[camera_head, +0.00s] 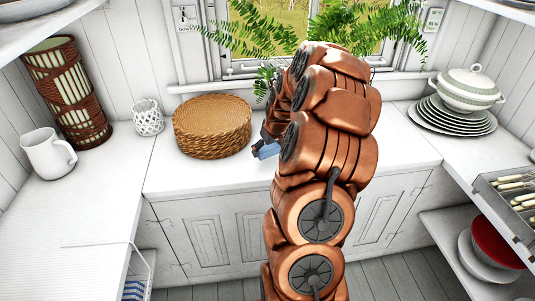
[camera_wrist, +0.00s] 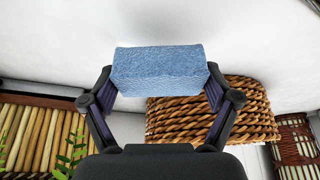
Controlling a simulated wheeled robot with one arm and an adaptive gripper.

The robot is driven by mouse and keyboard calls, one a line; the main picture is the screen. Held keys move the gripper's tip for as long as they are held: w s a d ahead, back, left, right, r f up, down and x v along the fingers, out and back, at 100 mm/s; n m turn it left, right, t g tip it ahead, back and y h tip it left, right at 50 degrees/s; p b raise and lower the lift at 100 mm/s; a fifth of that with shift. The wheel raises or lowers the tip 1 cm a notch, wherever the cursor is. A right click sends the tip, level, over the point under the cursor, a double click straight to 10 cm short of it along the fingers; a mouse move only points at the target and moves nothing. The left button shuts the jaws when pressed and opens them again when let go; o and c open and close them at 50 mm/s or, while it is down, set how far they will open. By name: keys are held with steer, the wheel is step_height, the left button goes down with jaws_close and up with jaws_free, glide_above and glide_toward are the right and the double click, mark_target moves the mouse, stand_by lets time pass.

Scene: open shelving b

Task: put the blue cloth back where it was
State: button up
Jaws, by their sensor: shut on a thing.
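The blue cloth (camera_wrist: 158,70) is a folded, textured block between the two dark fingers of my gripper (camera_wrist: 160,88) in the wrist view. The fingers are shut on its left and right sides. In the head view, a small part of the blue cloth (camera_head: 266,150) shows just left of my copper arm, over the white counter (camera_head: 215,178). Most of my gripper is hidden behind the arm there. I cannot tell whether the cloth touches the counter.
A round woven stack (camera_head: 212,125) stands left of the cloth, close by. A white lattice cup (camera_head: 148,117), white pitcher (camera_head: 48,154) and wicker vase (camera_head: 66,92) stand farther left. Plates (camera_head: 452,117) with a tureen (camera_head: 468,88) are at right. Fern leaves (camera_head: 255,32) hang at the window.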

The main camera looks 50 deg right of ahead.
mark_target(267, 155)
step_height(267, 155, down, 3)
steer(key=shift+r+p, duration=0.1)
steer(key=shift+p, duration=0.4)
steer(key=shift+f, duration=0.35)
steer(key=o, duration=1)
steer(key=shift+r, duration=0.1)
steer(key=shift+c, duration=0.2)
steer(key=shift+r, duration=0.1)
steer(key=shift+s+r, duration=0.15)
steer(key=shift+r, duration=0.3)
steer(key=b+v, duration=0.2)
steer(key=v, duration=0.9)
steer(key=shift+b, duration=0.3)
